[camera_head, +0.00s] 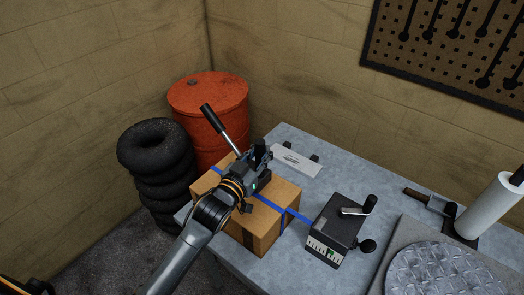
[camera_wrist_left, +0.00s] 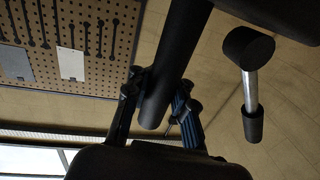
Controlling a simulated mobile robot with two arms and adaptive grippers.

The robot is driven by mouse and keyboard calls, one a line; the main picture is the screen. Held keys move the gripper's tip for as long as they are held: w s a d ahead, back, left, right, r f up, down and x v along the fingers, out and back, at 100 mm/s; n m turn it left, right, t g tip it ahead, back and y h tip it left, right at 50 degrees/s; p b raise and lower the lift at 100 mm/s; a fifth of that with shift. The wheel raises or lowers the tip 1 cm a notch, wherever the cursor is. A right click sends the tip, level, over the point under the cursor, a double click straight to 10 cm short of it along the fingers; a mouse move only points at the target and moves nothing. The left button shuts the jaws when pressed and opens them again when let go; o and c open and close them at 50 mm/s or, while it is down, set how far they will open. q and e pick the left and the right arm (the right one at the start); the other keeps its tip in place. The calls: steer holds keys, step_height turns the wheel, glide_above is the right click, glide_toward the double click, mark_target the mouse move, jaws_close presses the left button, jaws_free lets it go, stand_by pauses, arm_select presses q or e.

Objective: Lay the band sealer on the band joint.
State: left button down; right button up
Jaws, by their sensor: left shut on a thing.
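My left gripper (camera_head: 258,160) is over the far part of the cardboard box (camera_head: 272,228) and is shut on the band sealer (camera_head: 222,130). The sealer has a long silver lever with a black grip, sticking up and to the left. In the left wrist view a black bar of the sealer (camera_wrist_left: 163,95) lies between my fingers, with a silver-shafted lever (camera_wrist_left: 250,92) beside it. A blue band (camera_head: 270,204) crosses the box top and runs right. My arm and gripper hide part of the box top; I cannot make out the band joint.
A dark crank device (camera_head: 334,229) stands on the grey table (camera_head: 345,172), right of the box, where the band leads. A white label plate (camera_head: 296,160) lies behind. A red drum (camera_head: 212,110) and stacked tyres (camera_head: 155,150) stand left. A paper roll (camera_head: 490,207) is at right.

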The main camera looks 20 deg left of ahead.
arm_select(q)
steer(key=shift+f+b, duration=1.25)
steer(key=shift+f, duration=0.05)
steer(key=shift+f+b, duration=0.65)
steer(key=shift+f, duration=0.25)
steer(key=shift+w+f, duration=0.1)
steer(key=shift+f, duration=0.35)
steer(key=shift+f+b, duration=0.2)
steer(key=shift+b, duration=0.15)
steer(key=c, duration=1.1)
jaws_free()
steer(key=shift+o, duration=0.3)
steer(key=shift+s+f, duration=0.2)
steer(key=shift+f, duration=0.35)
steer(key=v, duration=1.2)
steer(key=shift+r, duration=0.4)
